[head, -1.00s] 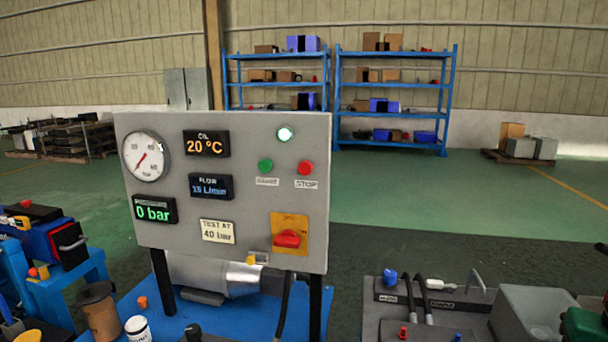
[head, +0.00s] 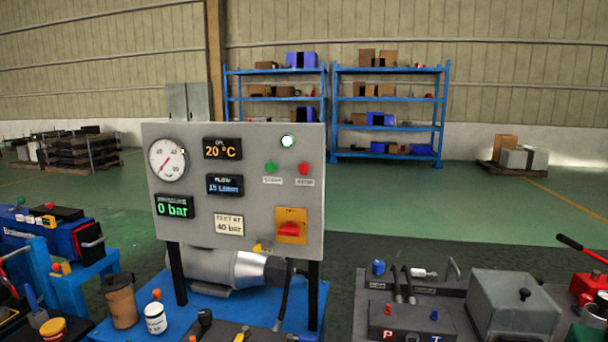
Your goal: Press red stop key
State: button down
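The red stop key (head: 304,168) is a small round red button on the upper right of the grey control panel (head: 190,236), above a STOP label. A green button (head: 270,167) sits just left of it, and a lit white lamp (head: 288,141) is above them. The panel's displays read 20 °C, about 15 L/min and 0 bar, and a plate reads "TEST AT 40 bar". A red switch (head: 290,229) on a yellow plate is below the stop key. My gripper is not in view.
The panel stands on a blue bench (head: 250,308) with a motor (head: 205,266), a brown cup (head: 121,302) and a white jar (head: 155,318). At right are a grey box (head: 513,300) and a block (head: 410,320) with red and blue knobs. Blue shelves (head: 388,70) stand far behind.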

aim_at(304, 168)
jog(key=z, duration=1.6)
jog(key=k, duration=1.3)
jog(key=u, duration=0.8)
jog(key=i, duration=1)
jog(key=z, duration=0.05)
